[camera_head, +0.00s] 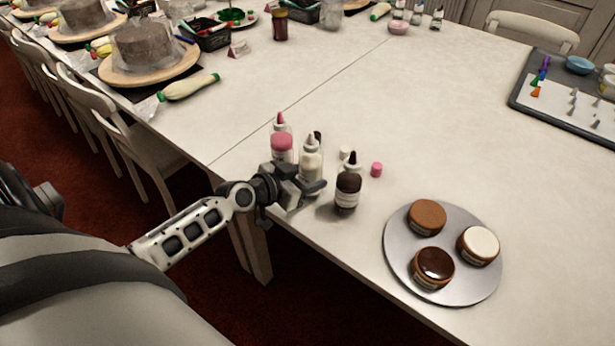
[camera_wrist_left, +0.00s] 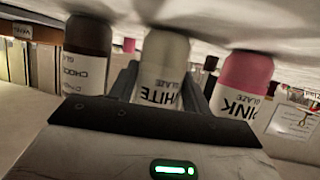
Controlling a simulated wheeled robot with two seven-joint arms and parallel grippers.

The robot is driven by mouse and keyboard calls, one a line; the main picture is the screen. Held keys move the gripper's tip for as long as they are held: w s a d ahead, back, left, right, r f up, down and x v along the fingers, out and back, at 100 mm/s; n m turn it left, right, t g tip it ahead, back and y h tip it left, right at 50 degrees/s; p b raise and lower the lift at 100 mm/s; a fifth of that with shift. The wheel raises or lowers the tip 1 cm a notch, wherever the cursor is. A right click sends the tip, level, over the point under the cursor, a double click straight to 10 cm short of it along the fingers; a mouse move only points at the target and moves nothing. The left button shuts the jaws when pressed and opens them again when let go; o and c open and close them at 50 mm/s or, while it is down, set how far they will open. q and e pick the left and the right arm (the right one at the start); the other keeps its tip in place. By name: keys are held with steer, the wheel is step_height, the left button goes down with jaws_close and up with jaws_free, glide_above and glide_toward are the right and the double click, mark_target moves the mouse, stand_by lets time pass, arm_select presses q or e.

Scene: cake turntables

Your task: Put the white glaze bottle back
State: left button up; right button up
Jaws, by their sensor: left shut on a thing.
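The white glaze bottle (camera_head: 311,160) stands upright near the table's front edge, between a pink glaze bottle (camera_head: 282,144) on its left and a chocolate glaze bottle (camera_head: 348,186) on its right. My left gripper (camera_head: 308,186) is shut on the white bottle. In the left wrist view the white bottle (camera_wrist_left: 160,72) sits between the fingers, with its label upside down in the picture. The chocolate bottle (camera_wrist_left: 86,60) and the pink bottle (camera_wrist_left: 243,85) flank it there. I cannot tell whether the white bottle's base touches the table. My right gripper is not in view.
A pink cap (camera_head: 376,169) and a pale cap (camera_head: 345,152) lie behind the bottles. A piping bag (camera_head: 188,87) and turntables (camera_head: 150,71) are at the far left. The table's middle is clear.

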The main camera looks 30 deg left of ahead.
arm_select(q)
steer(key=shift+f, duration=0.15)
steer(key=o, duration=0.7)
steer(key=shift+r, duration=0.2)
steer(key=shift+v, duration=6)
